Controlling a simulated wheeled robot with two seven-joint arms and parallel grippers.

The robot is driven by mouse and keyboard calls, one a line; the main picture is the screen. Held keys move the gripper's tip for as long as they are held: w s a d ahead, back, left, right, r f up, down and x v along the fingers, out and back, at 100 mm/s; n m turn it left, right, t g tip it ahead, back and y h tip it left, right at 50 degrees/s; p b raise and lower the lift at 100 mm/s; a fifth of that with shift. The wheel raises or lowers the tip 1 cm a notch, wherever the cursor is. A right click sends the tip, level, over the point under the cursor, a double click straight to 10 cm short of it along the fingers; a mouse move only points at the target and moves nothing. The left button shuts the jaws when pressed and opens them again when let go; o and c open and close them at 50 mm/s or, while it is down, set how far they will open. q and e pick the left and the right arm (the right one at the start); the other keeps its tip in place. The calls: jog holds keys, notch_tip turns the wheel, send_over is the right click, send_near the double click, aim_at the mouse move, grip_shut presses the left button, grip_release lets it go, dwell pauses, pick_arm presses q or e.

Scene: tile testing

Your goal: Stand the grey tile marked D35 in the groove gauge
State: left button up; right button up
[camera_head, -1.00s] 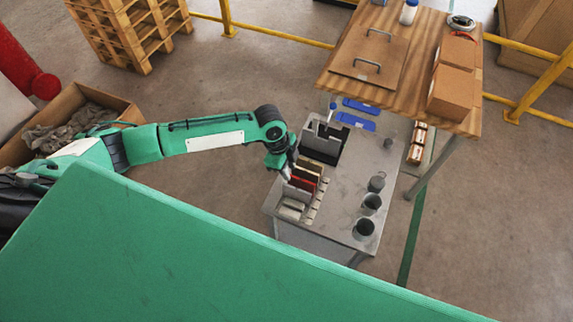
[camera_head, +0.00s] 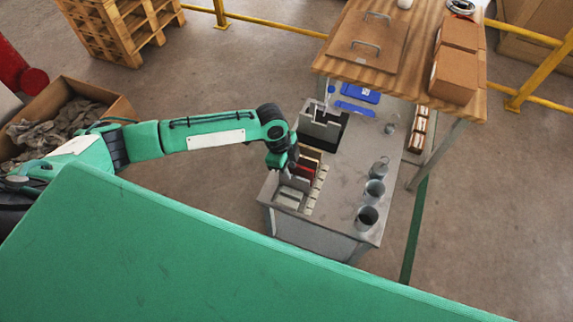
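A slatted rack (camera_head: 314,197) on the grey bench holds several upright tiles: tan ones at the back, a dark red one (camera_head: 306,174) in the middle, and light grey ones (camera_head: 290,197) at the front. No marking is readable, so I cannot tell which tile is D35. A grey block-like fixture with a black part (camera_head: 322,122) stands behind the rack; I cannot tell whether it is the groove gauge. My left gripper (camera_head: 291,173) points down at the rack's left side, by the tiles. Its fingers are too small and dark to read. My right gripper is out of view.
Several grey cups (camera_head: 367,217) stand along the right side of the bench (camera_head: 345,185). Blue items (camera_head: 360,94) lie at its back. A wooden table with cartons (camera_head: 455,70) overhangs the back. My green body covers the foreground.

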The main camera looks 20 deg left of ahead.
aim_at(292, 175)
pick_arm(q)
jog(key=shift+b+x, duration=0.3)
jog(key=shift+x, duration=0.7)
jog(key=shift+d+f+b, duration=0.15)
jog(key=shift+f+b, duration=0.15)
jog(key=shift+f, duration=0.35)
jog(key=shift+d+f, duration=0.1)
jog(key=shift+f, duration=0.35)
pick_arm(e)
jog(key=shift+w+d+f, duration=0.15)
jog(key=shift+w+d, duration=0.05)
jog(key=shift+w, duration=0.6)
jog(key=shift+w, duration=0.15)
pick_arm(q)
jog(key=shift+c, duration=0.7)
jog(key=c, duration=0.4)
grip_shut()
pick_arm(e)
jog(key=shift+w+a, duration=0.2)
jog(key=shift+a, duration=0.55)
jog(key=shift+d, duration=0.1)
